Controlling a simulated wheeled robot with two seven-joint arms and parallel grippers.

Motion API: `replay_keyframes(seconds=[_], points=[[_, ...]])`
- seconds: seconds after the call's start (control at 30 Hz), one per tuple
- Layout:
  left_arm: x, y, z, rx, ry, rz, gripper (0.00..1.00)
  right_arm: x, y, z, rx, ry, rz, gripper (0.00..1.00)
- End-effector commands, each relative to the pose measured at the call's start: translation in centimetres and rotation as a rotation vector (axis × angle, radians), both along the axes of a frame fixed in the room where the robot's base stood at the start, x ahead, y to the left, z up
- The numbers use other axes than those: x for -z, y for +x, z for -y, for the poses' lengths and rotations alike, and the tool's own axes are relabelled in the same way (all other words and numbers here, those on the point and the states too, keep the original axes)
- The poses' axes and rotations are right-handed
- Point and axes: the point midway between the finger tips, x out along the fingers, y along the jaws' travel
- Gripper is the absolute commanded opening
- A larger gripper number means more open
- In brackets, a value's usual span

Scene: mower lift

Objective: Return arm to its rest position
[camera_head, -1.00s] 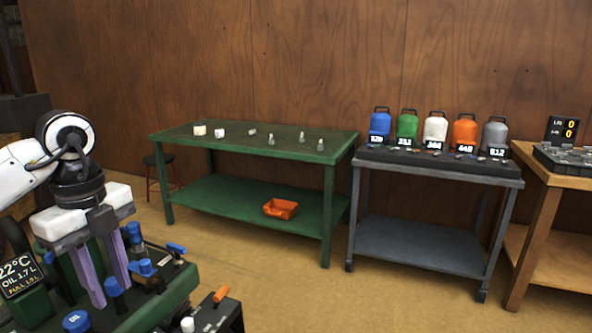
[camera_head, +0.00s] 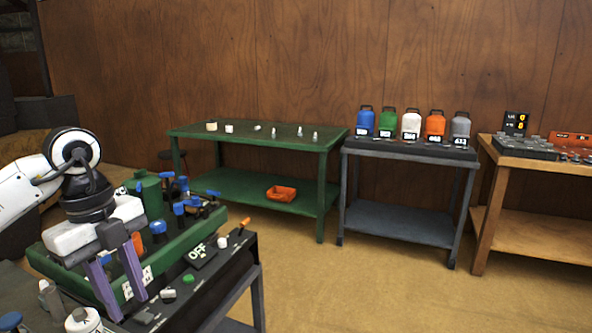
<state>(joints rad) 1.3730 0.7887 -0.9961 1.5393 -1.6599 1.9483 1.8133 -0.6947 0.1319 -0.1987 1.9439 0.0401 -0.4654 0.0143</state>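My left arm comes in from the left edge. Its gripper (camera_head: 121,278) points down with two purple fingers apart and nothing seen between them. The fingers are in front of the near edge of a green machine panel (camera_head: 190,238) with blue-capped fittings; whether they touch it I cannot tell. My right arm and gripper are not in view.
The floor between is clear.

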Motion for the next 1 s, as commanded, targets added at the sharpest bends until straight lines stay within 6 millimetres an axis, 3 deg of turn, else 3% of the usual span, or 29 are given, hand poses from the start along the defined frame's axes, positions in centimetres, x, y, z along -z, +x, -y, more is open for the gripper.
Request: replay_keyframes(seconds=[0.37, 0.5, 0.6, 0.7, 0.8, 0.87, 0.93, 1.0], points=[[5.2, -2.1, 11.4, 0.287, -0.390, -0.025, 0.29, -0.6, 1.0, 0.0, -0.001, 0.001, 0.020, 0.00], [6.5, -4.6, 18.5, 0.403, -0.688, -0.015, 0.29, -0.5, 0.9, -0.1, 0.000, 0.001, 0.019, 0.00], [5.8, -6.9, 24.6, 0.437, -1.016, 0.030, 0.29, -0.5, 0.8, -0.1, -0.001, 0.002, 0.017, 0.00], [3.7, -7.8, 28.6, 0.366, -1.333, 0.119, 0.29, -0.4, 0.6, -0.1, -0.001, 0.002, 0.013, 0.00], [1.8, -6.9, 30.0, 0.183, -1.591, 0.235, 0.29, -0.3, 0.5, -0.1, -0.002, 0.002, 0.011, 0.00], [1.5, -5.8, 29.7, 0.026, -1.704, 0.310, 0.29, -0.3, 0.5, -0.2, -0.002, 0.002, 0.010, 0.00], [2.1, -4.0, 28.3, -0.191, -1.784, 0.396, 0.29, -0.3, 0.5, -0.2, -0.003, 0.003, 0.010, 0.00], [4.2, -2.3, 26.2, -0.435, -1.805, 0.473, 0.29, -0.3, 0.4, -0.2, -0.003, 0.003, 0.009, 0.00]])
